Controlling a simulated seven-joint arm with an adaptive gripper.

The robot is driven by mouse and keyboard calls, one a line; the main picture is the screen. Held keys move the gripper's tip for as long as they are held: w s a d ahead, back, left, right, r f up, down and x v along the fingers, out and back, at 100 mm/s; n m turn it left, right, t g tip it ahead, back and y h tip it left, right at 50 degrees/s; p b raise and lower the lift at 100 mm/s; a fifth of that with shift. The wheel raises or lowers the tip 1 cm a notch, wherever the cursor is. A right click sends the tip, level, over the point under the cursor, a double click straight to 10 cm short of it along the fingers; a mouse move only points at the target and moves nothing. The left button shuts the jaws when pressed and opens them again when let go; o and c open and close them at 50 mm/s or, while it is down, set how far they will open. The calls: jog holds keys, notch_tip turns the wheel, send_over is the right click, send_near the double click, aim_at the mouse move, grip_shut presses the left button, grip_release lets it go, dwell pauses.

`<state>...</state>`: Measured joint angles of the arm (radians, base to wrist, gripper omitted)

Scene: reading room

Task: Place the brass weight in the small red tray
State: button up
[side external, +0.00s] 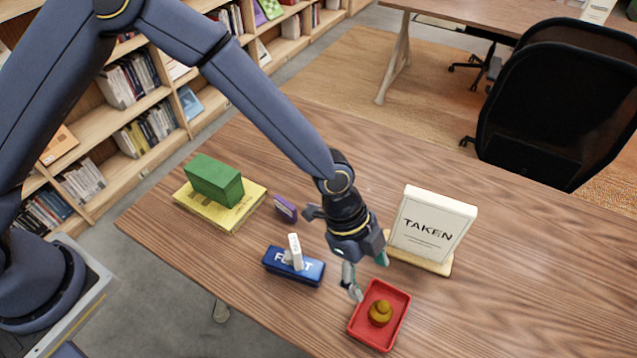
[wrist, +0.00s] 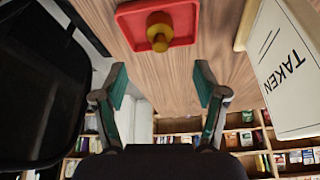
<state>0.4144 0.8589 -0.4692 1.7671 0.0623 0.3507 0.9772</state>
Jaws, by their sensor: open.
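The brass weight (side external: 380,312) sits inside the small red tray (side external: 399,296) near the front edge of the table. In the wrist view the weight (wrist: 160,30) and the tray (wrist: 128,22) show at the top, beyond the fingertips. My gripper (side external: 367,277) is open and empty, just behind the tray and apart from the weight. In the wrist view both fingers of my gripper (wrist: 161,88) are spread, with nothing between them.
A white sign reading TAKEN (side external: 432,224) stands on a wooden base right beside my gripper. To the left are a blue block (side external: 294,268) with a white piece on it, a small purple block (side external: 285,208), and a green box (side external: 214,180) on a yellow book (side external: 236,212). The table's right side is clear.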

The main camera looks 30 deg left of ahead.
jog(key=w+a+r+n+t+y, duration=0.2)
jog(key=a+r+n, duration=0.2)
jog(key=a+r, duration=0.65)
jog(key=w+a+r+n+t+y, duration=0.15)
jog(key=a+r+n, duration=0.25)
jog(key=a+r, duration=0.65)
jog(key=s+a+r+n+t, duration=0.1)
jog(key=s+a+r+n, duration=0.1)
jog(key=s+a+n, duration=0.4)
jog(key=s+a+r+n+t+y, duration=0.1)
jog(key=s+a+r+n, duration=0.2)
jog(key=s+a+n, duration=0.2)
jog(key=s+a, duration=0.3)
jog(key=a, duration=0.3)
jog(key=shift+r+n+t, duration=0.35)
jog(key=shift+n, duration=0.05)
